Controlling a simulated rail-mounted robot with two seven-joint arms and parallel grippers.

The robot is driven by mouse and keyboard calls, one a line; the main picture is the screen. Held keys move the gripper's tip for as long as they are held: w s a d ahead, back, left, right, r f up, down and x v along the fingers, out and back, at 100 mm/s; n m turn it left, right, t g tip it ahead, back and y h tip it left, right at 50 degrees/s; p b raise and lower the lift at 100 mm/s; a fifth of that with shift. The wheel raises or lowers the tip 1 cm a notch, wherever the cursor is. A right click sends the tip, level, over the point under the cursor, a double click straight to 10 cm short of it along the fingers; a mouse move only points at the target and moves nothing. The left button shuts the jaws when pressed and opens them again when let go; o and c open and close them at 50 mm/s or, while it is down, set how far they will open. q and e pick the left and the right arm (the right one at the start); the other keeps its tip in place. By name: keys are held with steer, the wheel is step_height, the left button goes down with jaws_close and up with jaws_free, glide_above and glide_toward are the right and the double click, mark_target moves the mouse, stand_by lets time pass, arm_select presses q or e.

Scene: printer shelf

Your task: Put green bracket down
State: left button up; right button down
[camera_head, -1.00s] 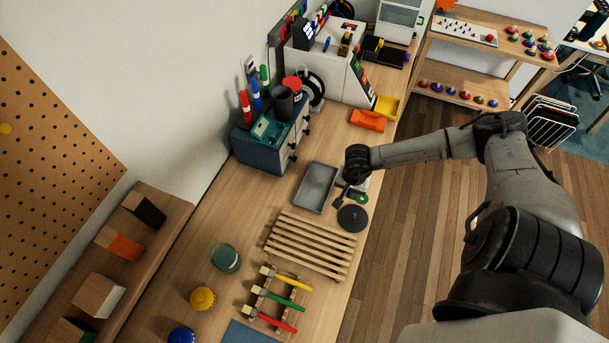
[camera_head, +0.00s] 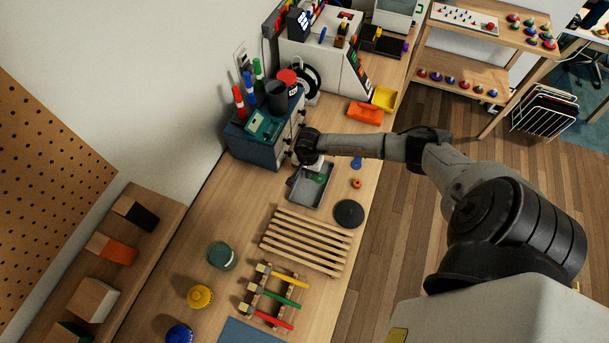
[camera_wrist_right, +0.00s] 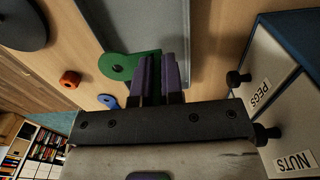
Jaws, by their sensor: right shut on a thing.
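My right gripper (camera_head: 304,175) is above the grey tray (camera_head: 312,202), near its far left end. In the right wrist view its purple-grey fingers (camera_wrist_right: 161,75) are shut on the green bracket (camera_wrist_right: 118,66), a flat piece with a rounded end and a hole that sticks out to the left. The bracket also shows as a small green patch (camera_head: 318,179) in the head view, partly hidden by the gripper. The tray floor (camera_wrist_right: 150,25) lies beyond the fingers; I cannot tell whether the bracket touches it. My left gripper is not in view.
The blue drawer box (camera_head: 253,147) stands close beside the gripper, its drawer knobs (camera_wrist_right: 237,79) facing it. An orange ring (camera_head: 356,184), a blue part (camera_head: 357,163) and a black disc (camera_head: 349,214) lie right of the tray. A wooden slatted rack (camera_head: 305,240) lies nearer.

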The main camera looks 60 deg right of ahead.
mark_target(304, 180)
steer(key=shift+w+f, duration=0.4)
steer(key=shift+w, duration=0.25)
steer(key=shift+f, duration=1.95)
steer(key=shift+f, duration=0.1)
steer(key=shift+f, duration=0.15)
steer(key=c, duration=1.5)
jaws_free()
steer(key=shift+r, duration=0.2)
